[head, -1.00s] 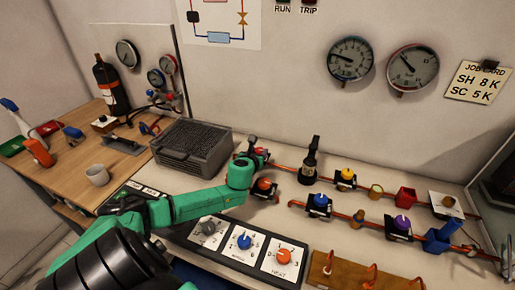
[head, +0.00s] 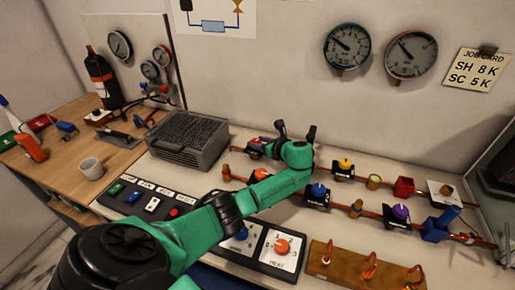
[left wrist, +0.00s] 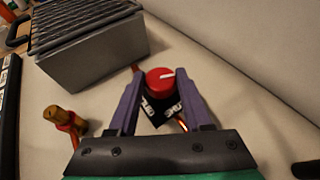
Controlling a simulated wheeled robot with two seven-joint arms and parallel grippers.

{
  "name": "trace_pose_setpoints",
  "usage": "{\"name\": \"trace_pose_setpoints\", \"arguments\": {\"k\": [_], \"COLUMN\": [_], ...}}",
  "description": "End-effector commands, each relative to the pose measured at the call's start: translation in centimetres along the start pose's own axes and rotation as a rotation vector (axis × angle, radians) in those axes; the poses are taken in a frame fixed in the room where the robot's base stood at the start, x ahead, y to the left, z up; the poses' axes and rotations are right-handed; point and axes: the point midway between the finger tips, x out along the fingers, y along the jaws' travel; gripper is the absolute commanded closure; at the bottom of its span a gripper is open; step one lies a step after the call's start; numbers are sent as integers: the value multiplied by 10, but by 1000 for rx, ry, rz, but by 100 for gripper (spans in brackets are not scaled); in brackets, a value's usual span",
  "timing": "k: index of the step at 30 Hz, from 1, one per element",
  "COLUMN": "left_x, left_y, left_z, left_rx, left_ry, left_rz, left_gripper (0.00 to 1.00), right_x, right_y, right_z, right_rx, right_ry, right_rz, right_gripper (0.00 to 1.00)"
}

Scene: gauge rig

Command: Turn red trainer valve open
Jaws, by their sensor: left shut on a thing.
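The red trainer valve shows in the left wrist view as a round red knob (left wrist: 160,77) with a short white mark near its top, pointing sideways. A black base with white lettering lies under it. My left gripper (left wrist: 160,84) has its two purple fingers on either side of the knob and is shut on it. In the head view the red valve (head: 254,143) sits on the copper pipe just right of the grey wire-topped box, partly hidden by my left gripper (head: 268,146). My right gripper is not in view.
The grey box (head: 190,140) stands close left of the valve. An orange-knobbed valve (head: 261,174) and a blue-knobbed one (head: 318,190) are near my forearm. A yellow-knobbed valve (head: 345,164) stands to the right. A brass fitting (left wrist: 66,122) shows in the wrist view.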

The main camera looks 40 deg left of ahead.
Motion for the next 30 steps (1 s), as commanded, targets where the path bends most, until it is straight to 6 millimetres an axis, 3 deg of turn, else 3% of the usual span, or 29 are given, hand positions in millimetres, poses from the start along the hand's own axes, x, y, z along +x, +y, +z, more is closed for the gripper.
{"name": "trace_pose_setpoints", "arguments": {"k": [1,9,25,26,28,30], "left_x": [2,1,1,1,1,1], "left_y": [-2,-2,-2,-2,-2,-2], "left_z": [-5,-2,1,1,1,0], "left_rx": [-13,-54,-63,-63,-63,-63], "left_ry": [-1,-2,0,0,0,0], "left_rz": [25,124,149,149,149,149], "left_gripper": [100,100,100,47,20,20], "right_x": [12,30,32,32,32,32], "right_y": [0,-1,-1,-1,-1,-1], "right_z": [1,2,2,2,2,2], "right_rx": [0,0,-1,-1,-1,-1], "right_ry": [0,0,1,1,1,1], "right_rz": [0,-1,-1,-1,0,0], "right_gripper": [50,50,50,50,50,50]}}
